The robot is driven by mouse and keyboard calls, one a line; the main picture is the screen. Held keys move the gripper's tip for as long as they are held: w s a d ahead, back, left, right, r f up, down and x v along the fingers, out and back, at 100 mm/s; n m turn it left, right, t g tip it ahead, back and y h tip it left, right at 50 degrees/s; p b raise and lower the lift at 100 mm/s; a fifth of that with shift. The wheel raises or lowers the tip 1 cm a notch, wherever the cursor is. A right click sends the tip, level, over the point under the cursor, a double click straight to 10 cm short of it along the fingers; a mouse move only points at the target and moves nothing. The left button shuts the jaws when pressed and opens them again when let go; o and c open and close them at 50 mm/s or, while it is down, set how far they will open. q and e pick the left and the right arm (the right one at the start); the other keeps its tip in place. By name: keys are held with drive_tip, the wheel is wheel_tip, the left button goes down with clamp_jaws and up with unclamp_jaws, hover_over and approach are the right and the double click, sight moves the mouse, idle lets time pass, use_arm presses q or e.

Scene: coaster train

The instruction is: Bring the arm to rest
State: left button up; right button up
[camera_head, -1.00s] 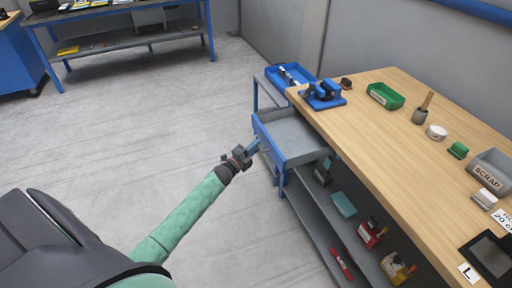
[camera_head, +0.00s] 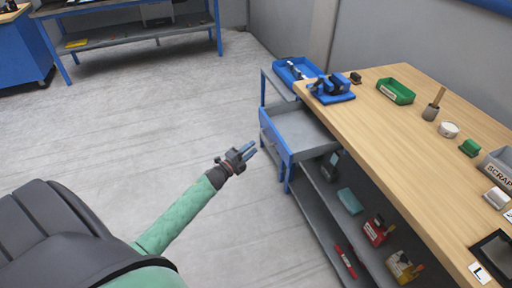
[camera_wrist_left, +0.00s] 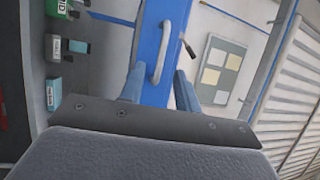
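My left arm, in a green sleeve, reaches from the bottom of the head view. Its gripper (camera_head: 247,152) is over bare floor, left of the open blue drawer (camera_head: 286,146) under the wooden workbench. In the left wrist view the two blue fingers (camera_wrist_left: 158,88) stand apart with nothing between them. The drawer's blue front and pale handle (camera_wrist_left: 161,52) show beyond the fingers, apart from them. The drawer looks empty in the part I see. My right gripper is in neither view.
The workbench (camera_head: 425,150) carries a blue fixture (camera_head: 331,90), a green bin (camera_head: 396,91) and a grey scrap bin (camera_head: 497,166). A lower shelf (camera_head: 325,205) holds several small items. A blue tray (camera_head: 296,70) sits at the far end. The floor (camera_head: 130,130) on the left is clear.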

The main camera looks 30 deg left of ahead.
use_arm(q)
drive_tip(key=shift+s+a, duration=0.2)
drive_tip(key=shift+s, duration=0.4)
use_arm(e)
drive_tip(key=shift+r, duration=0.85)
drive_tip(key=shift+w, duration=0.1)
use_arm(q)
drive_tip(key=a+f+n+g+y, duration=0.3)
drive_tip(key=a+f+n+y, duration=0.2)
drive_tip(key=a+n+y, duration=0.3)
drive_tip(key=s+d+f+n+g+y, duration=0.2)
drive_tip(key=s+d+f+n+g, duration=0.2)
drive_tip(key=n+g, duration=0.25)
drive_tip(key=s+d+f+n+g+h, duration=0.1)
drive_tip(key=s+d+f, duration=0.3)
drive_tip(key=s+d, duration=0.6)
drive_tip(key=s+d+f+n+g+h, duration=0.1)
drive_tip(key=s+d+f+g+h, duration=0.2)
drive_tip(key=s+d, duration=0.8)
drive_tip(key=s+d+f+n+g+h, duration=0.1)
drive_tip(key=s+d+f+g, duration=0.3)
drive_tip(key=s+d, duration=0.7)
drive_tip(key=shift+s+d+f+n+h, duration=0.15)
drive_tip(key=shift+s+f+n+h, duration=0.25)
drive_tip(key=shift+s+f, duration=0.55)
